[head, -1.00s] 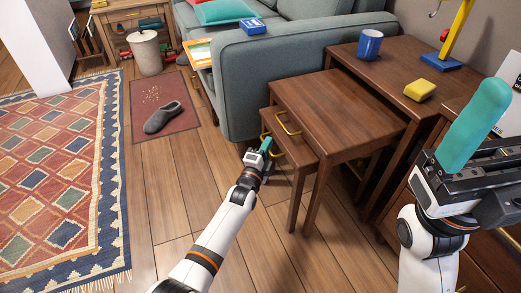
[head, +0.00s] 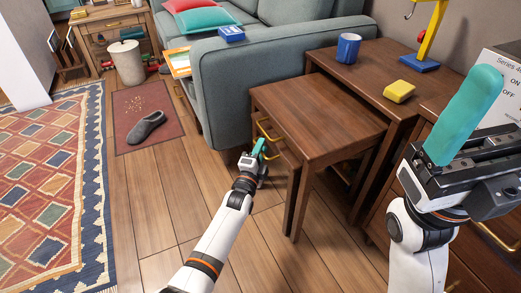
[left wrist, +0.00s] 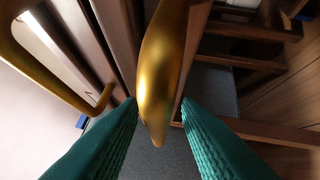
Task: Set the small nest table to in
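The small nest table (head: 292,190) is dark wood and stands low under the left end of the middle nest table (head: 316,118), which hides most of it. A brass handle on the middle table (head: 264,127) shows above my left gripper (head: 259,150). In the left wrist view, the teal fingers of my left gripper (left wrist: 160,105) lie close against both sides of a brass handle (left wrist: 162,70), which looks like the small table's. Another brass handle (left wrist: 45,75) is at the left. My right gripper (head: 468,115) is raised at the right; its finger gap is hidden.
A grey sofa (head: 240,75) stands close behind the tables. A shoe (head: 146,127) lies on a red mat. Wooden floor (head: 165,195) is clear in front.

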